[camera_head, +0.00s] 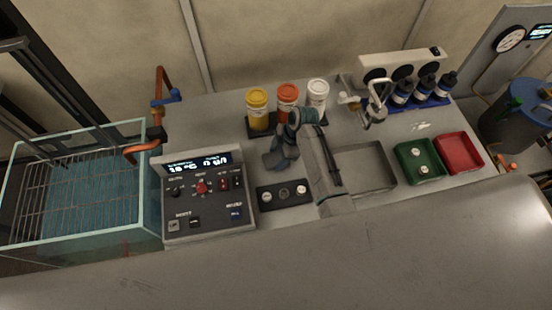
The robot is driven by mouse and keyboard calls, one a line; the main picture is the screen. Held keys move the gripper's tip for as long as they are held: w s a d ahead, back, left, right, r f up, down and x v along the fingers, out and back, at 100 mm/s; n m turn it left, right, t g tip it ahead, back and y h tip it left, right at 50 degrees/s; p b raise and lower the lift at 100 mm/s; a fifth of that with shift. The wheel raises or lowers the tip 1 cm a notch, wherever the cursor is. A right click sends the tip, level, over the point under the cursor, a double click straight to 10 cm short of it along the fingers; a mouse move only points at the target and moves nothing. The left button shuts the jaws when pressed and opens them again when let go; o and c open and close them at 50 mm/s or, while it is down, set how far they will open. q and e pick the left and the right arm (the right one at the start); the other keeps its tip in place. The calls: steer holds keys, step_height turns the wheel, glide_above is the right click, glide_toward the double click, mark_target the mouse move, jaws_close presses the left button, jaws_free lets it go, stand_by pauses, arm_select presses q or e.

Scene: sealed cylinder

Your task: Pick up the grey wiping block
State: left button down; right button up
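I cannot make out the grey wiping block for sure in the head view. My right gripper (279,158) hangs over the bench, between the control panel and the grey tray, below the yellow and orange jars. It is small and dark here, and I cannot tell whether its fingers are open or shut or hold anything. My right arm hides part of the bench behind it. My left gripper is not in view. A pale smudge (420,127) lies on the bench in front of the blue rack.
The control panel (207,224) stands left of my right arm, beside a black plate (268,205). Yellow (258,117), orange (287,91) and white (317,88) jars stand behind. The grey tray (388,178), green tray (432,177) and red tray (472,166) are rightward.

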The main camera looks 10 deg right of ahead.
mark_target(278, 158)
steer(key=shift+r, duration=0.4)
step_height(278, 158, up, 9)
steer(key=b, duration=0.3)
steer(key=shift+r, duration=0.15)
